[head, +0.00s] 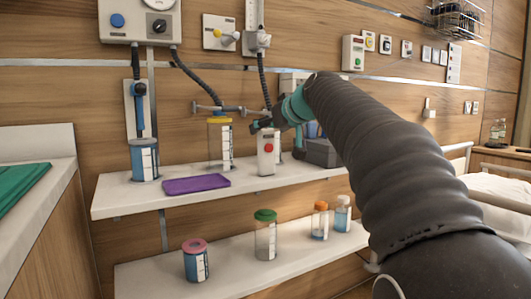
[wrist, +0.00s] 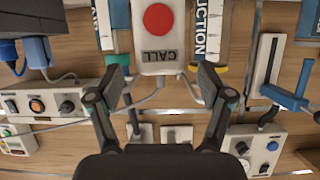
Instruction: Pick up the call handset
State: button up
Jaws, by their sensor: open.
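The call handset (head: 267,155) is a white block with a round red button. It stands upright on the upper shelf (head: 125,197) in the head view. In the wrist view the handset (wrist: 158,55) shows upside down at the top centre, with "CALL" readable below its red button. My gripper (head: 264,125) is by the top of the handset in the head view. In the wrist view my gripper (wrist: 163,88) is open, its fingertips apart on either side of the handset's near end. I see no clear contact.
A yellow-lidded jar (head: 220,145) stands close left of the handset; a grey box (head: 322,153) is to its right. A purple tray (head: 196,185) and blue canister (head: 144,160) are further left. Several jars, including a green-lidded one (head: 265,238), stand on the lower shelf.

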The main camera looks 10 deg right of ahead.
jog(key=shift+x, duration=1)
grip_shut()
jog(key=shift+s, duration=0.1)
jog(key=shift+r, duration=0.15)
